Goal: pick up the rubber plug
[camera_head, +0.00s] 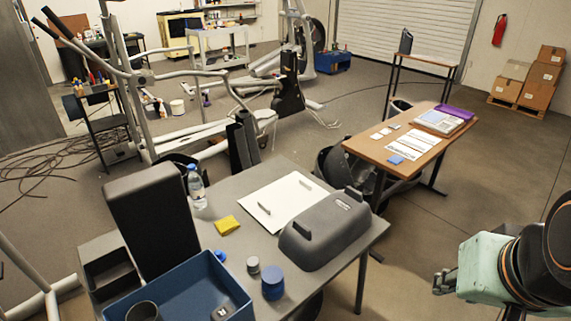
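I cannot tell for sure which item is the rubber plug. A small grey cylinder (252,265) stands on the grey table (322,278), beside a larger blue cylinder (272,283). Inside the blue bin (181,287) at the front are a small dark piece (222,312) and a dark round cup-like part (143,311); either the piece or the grey cylinder could be the plug. My gripper (443,281) is at the right, beyond the table's right edge and well apart from these things. It is small and seen from the side, so its opening is unclear.
The table also holds a large dark cover (327,231), a white sheet (280,203), a yellow cloth (227,225), a water bottle (196,188) and a tall dark pad (152,222). A wooden table (365,149) stands behind. The floor (430,220) between my arm and the tables is clear.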

